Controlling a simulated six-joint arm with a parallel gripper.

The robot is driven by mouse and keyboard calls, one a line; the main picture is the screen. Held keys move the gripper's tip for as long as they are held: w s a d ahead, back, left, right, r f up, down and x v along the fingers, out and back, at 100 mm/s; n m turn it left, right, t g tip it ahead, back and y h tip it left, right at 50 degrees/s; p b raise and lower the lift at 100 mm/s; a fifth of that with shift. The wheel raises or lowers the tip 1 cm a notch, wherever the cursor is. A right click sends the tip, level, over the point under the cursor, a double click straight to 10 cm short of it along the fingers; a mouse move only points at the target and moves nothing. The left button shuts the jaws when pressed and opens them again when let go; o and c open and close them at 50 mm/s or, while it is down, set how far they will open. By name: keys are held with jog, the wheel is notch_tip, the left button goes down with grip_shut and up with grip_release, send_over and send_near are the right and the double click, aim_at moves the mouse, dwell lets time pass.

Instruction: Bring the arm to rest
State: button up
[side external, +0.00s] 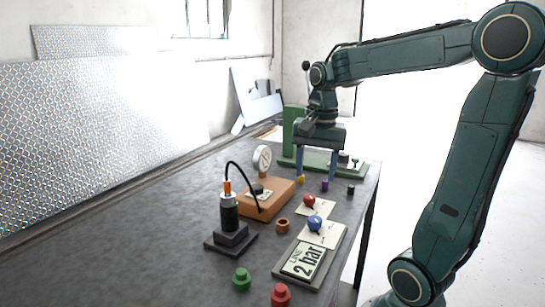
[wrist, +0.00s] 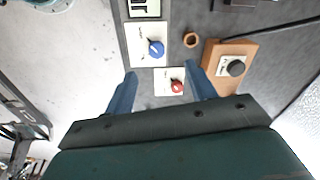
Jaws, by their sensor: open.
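My gripper (side external: 315,165) is above the far part of the grey table (side external: 130,240), its two blue fingers spread and pointing down. In the wrist view my gripper (wrist: 162,90) is open, with nothing held between the fingers. A red knob (wrist: 177,86) on a cream plate shows between the fingers there, below them. The red knob (side external: 309,201) and a blue knob (side external: 315,223) on a cream plate stand nearer the camera than my gripper in the side view.
A green fixture (side external: 294,130) stands behind my gripper.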

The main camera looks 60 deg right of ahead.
jog(key=s+a+f+n+t, duration=0.1)
jog(key=s+a+n+t, duration=0.4)
jog(key=a+n, duration=0.8)
jog(key=shift+s+a+n, duration=0.3)
jog(key=shift+s+n, duration=0.4)
jog(key=shift+n, duration=0.5)
